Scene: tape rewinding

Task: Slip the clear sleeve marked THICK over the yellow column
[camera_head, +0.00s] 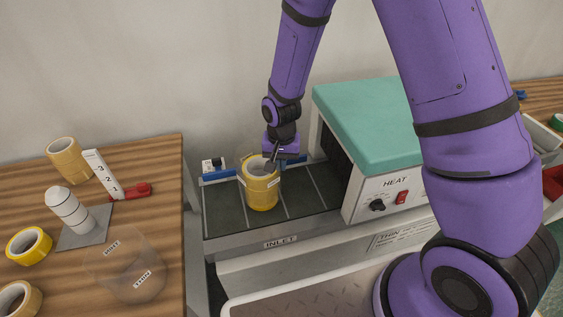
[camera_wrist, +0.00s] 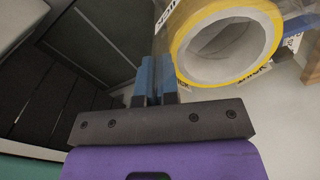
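The yellow column (camera_head: 262,195), a stack of tape rolls, stands upright on the dark conveyor by the inlet. Its open round top (camera_wrist: 228,48) fills the upper right of the wrist view. The clear sleeve marked THICK (camera_wrist: 255,75) is hard to make out; its labels and faint wall show around the column, and a label also shows in the head view (camera_head: 272,183). How far down it sits is unclear. My gripper (camera_head: 282,156) is at the column's top right rim. Its blue fingers (camera_wrist: 155,78) are nearly together with the sleeve's thin wall between them.
A heater with a teal cover (camera_head: 370,122) stands right of the column. On the left wooden table are another clear sleeve (camera_head: 125,268), several yellow tape rolls (camera_head: 68,160), a white ringed post (camera_head: 67,208) and a red-based scale (camera_head: 105,175). Blue rails (camera_head: 219,174) cross the conveyor's back.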

